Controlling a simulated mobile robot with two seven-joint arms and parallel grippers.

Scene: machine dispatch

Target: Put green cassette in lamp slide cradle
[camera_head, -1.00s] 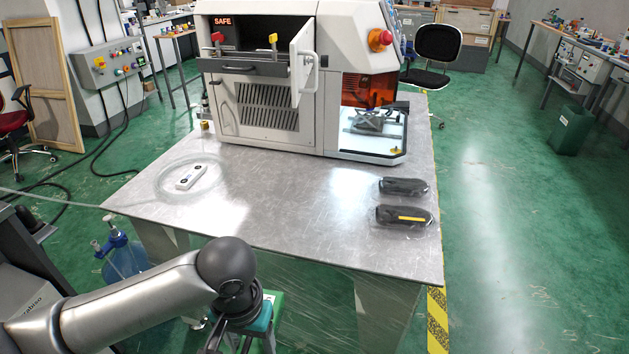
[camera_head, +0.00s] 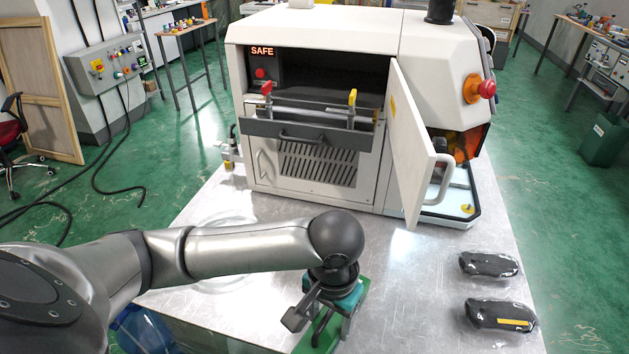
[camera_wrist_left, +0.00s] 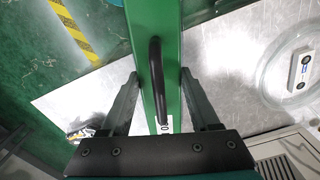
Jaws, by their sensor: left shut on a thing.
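The green cassette (camera_wrist_left: 168,30) has a black loop handle (camera_wrist_left: 157,80) and lies between the fingers of my left gripper (camera_wrist_left: 160,78) in the left wrist view. My left gripper (camera_head: 318,322) is shut on it; in the head view my arm hides most of the cassette, and green edges (camera_head: 363,290) show beside the wrist. It is held near the table's front edge, in front of the machine. The open machine bay has a slide-like rail (camera_head: 310,112) with a red clamp (camera_head: 266,89) and a yellow clamp (camera_head: 352,97), seemingly the lamp slide cradle. It looks empty. My right gripper is out of view.
The white machine (camera_head: 330,35) shows "SAFE". Its door (camera_head: 410,150) stands open, jutting toward me right of the bay. Two dark wrapped packages (camera_head: 490,264) lie at the table's right. A white device (camera_wrist_left: 302,68) lies in a clear coil. The metal table (camera_head: 420,270) is otherwise mostly clear.

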